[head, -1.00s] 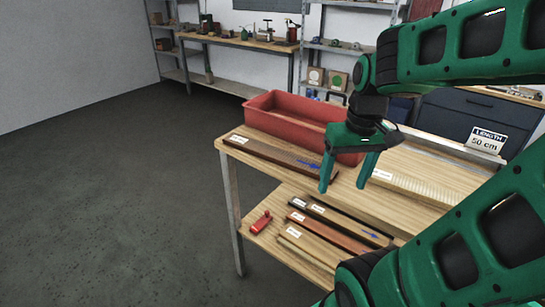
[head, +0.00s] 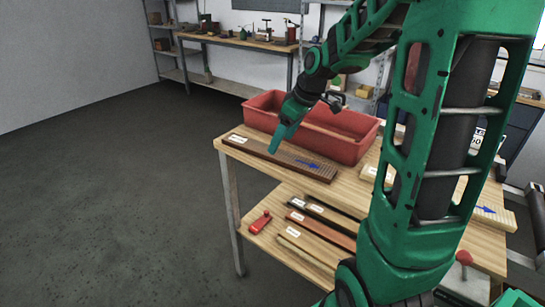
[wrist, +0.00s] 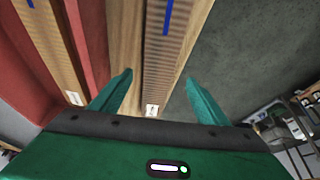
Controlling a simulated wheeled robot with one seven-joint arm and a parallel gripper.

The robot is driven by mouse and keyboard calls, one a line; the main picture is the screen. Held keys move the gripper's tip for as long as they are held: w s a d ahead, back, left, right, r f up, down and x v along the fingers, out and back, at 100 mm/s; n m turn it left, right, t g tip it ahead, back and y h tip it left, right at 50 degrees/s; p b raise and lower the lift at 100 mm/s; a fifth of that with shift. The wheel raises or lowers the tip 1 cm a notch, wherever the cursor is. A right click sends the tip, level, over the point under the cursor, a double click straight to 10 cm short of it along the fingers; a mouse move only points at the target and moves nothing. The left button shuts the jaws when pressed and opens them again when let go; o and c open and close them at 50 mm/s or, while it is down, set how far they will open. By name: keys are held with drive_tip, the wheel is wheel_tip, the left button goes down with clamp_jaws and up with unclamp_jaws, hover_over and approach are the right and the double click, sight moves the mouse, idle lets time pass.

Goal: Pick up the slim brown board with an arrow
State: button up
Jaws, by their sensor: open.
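The slim brown board (head: 262,150) lies on the table top, along its left edge in front of the red bin. It has a white label at one end and a blue arrow near the other. In the wrist view the board (wrist: 165,65) runs between my two fingers, label close to my palm, arrow at the top. My gripper (head: 275,146) is open and seems to be just above the board's middle; the fingers (wrist: 158,80) straddle it in the wrist view without visible contact. The head view does not show the exact height.
The red bin (head: 345,145) stands close behind the board; another board with an arrow (wrist: 52,45) shows between its walls. A pale board (head: 500,218) with an arrow lies right. Several labelled boards and a red tool (head: 260,222) are on the lower shelf. Floor left is clear.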

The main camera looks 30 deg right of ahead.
sight(277, 153)
drive_tip(key=shift+x, duration=2.8)
drive_tip(key=shift+w+r, duration=0.1)
drive_tip(key=shift+w, duration=0.05)
drive_tip(key=c, duration=1.4)
